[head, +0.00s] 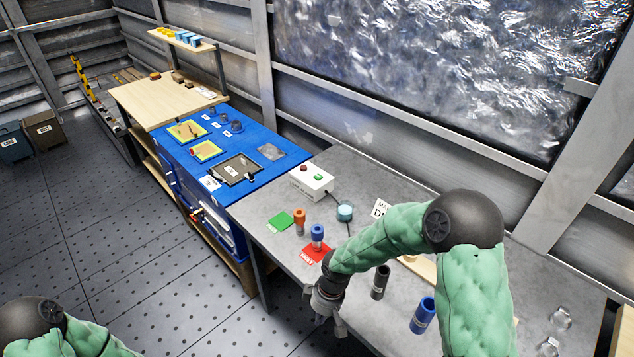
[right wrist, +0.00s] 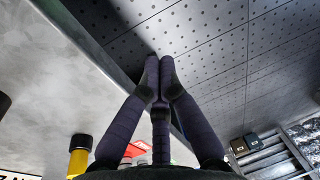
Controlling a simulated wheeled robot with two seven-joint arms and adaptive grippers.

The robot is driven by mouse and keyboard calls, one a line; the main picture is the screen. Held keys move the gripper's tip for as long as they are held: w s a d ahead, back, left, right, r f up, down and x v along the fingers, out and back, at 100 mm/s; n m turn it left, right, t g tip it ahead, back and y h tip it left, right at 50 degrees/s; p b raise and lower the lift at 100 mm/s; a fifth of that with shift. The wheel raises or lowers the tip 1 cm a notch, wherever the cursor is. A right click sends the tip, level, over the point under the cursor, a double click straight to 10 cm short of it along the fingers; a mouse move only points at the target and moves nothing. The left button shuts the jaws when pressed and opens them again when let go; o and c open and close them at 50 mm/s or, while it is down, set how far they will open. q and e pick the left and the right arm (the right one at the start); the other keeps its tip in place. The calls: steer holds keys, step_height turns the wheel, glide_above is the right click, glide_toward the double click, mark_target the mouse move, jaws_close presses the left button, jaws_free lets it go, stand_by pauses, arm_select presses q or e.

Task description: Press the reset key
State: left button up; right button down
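A white control box (head: 311,178) with a red and a green button on top stands at the back of the grey table; its front lettering is too small to read. I cannot tell which button is the reset key. A round teal-topped device (head: 345,212) sits beside it, with a dark cable. My right gripper (head: 328,307) hangs at the table's front edge, well apart from the box. In the right wrist view its fingers (right wrist: 160,75) meet at the tips with nothing between them. My left arm shows at the bottom left; its gripper is out of view.
A dark cylinder (head: 380,282) and larger blue cylinder (head: 423,314) stand right. A blue bench (head: 270,133) adjoins the grey table.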

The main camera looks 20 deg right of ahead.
steer(key=s+a+f+m+y, duration=0.1)
steer(key=s+a+f+m, duration=0.3)
steer(key=f, duration=0.4)
steer(key=s+a+f+m+b, duration=0.1)
steer(key=s+a+f+m, duration=0.3)
steer(key=s+f, duration=0.2)
steer(key=shift+a+f+y, duration=0.2)
steer(key=shift+f+y, duration=0.2)
steer(key=shift+f, duration=0.55)
